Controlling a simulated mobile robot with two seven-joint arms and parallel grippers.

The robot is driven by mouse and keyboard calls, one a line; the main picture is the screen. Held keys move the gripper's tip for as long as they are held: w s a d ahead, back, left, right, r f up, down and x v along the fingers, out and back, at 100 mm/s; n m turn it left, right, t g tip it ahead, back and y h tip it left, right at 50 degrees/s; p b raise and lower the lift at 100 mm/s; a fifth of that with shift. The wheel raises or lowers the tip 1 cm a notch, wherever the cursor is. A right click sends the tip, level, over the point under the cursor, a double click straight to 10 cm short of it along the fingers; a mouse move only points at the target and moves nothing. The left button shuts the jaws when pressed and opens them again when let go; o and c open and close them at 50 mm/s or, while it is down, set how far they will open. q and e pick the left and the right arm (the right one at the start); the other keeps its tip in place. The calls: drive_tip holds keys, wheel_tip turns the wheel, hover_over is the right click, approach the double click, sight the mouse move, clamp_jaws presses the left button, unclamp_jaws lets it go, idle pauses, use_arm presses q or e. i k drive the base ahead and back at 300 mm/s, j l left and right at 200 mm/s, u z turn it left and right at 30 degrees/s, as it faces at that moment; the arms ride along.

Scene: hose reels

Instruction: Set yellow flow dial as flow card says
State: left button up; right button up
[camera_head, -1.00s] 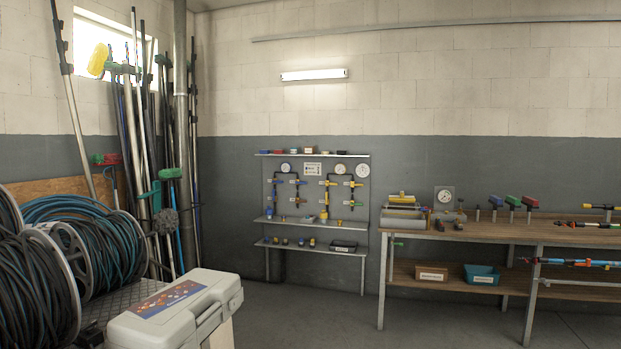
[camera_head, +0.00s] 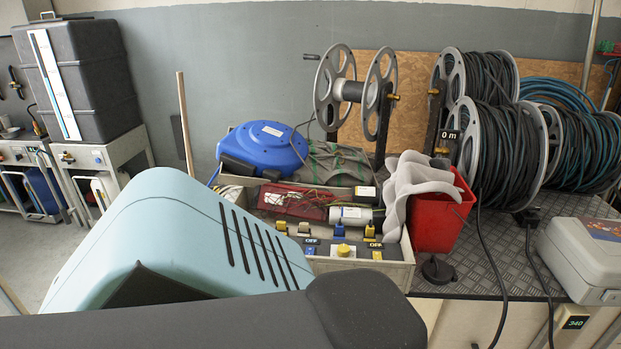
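A small round yellow knob (camera_head: 342,250) stands on a pale square base in the front part of a grey tray (camera_head: 405,272), between blue tags marked OFF. I cannot tell whether it is the flow dial, and its setting is too small to read. A small dark tag reading 340 (camera_head: 575,322) is at the lower right, below the bench top. I cannot tell whether it is the flow card. Neither gripper is in view. A dark arm link of mine crosses the bottom of the view.
A red bucket (camera_head: 432,222) with a grey cloth stands right of the tray. A blue reel (camera_head: 265,148) and an empty metal reel (camera_head: 352,90) are behind it. Black hose reels (camera_head: 505,145) and a grey case (camera_head: 590,260) are at the right. Floor shows at the left.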

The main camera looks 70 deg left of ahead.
sight(343, 250)
drive_tip(key=j+u, duration=0.1)
drive_tip(key=u, duration=1.15)
